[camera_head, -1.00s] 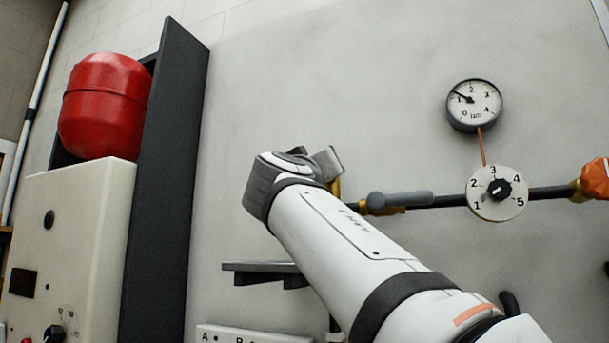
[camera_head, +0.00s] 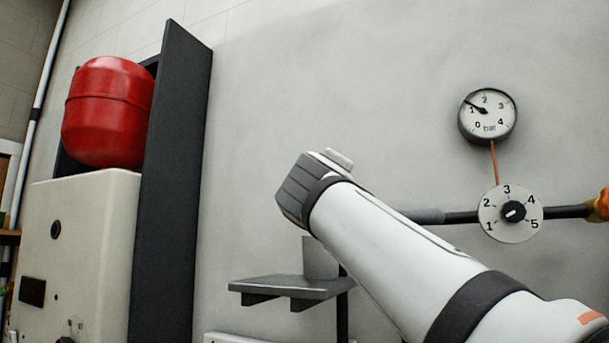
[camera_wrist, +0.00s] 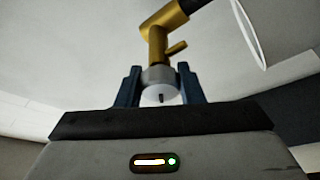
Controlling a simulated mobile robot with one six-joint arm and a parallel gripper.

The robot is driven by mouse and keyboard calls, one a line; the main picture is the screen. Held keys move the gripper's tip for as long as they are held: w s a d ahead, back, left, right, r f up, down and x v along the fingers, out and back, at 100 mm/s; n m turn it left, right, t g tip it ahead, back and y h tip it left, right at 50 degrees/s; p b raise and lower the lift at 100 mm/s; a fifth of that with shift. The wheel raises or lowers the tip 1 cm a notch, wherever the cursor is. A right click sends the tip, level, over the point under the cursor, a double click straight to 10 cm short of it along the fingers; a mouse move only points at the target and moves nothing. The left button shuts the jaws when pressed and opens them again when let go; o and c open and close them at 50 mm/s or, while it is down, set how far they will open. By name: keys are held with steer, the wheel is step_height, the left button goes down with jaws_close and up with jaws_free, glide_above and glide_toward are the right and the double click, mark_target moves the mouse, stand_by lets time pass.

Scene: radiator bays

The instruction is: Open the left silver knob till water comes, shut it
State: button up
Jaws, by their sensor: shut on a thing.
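In the wrist view a small silver knob (camera_wrist: 160,93) with a short dark mark on its face sits at the end of a brass fitting (camera_wrist: 157,45). My gripper (camera_wrist: 159,85) is shut on this knob, with one blue finger on each side. In the head view my wrist hides the knob, the fitting and my fingertips. I see no running water in either view.
A small shelf (camera_head: 290,288) with a grey cup (camera_head: 320,258) stands below my wrist. A pressure gauge (camera_head: 488,115) and a numbered dial (camera_head: 511,213) are on the wall at right. A dark upright panel (camera_head: 172,190) and red tank (camera_head: 107,112) are at left.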

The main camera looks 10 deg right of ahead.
steer(key=n+y+p, duration=0.1)
steer(key=n+p, duration=0.1)
steer(key=n, duration=0.1)
steer(key=shift+r+g, duration=0.2)
steer(key=shift+g, duration=0.2)
steer(key=shift+f+n+g+y+p, duration=0.1)
steer(key=shift+n+g+y+p, duration=0.2)
steer(key=shift+n, duration=0.7)
steer(key=shift+f+n+g+p, duration=0.1)
steer(key=shift+n+g, duration=0.3)
steer(key=shift+n, duration=0.6)
steer(key=o, duration=0.9)
steer(key=shift+o, duration=0.2)
steer(key=b+v, duration=0.3)
steer(key=v, duration=0.4)
steer(key=shift+s, duration=0.4)
steer(key=shift+a, duration=0.1)
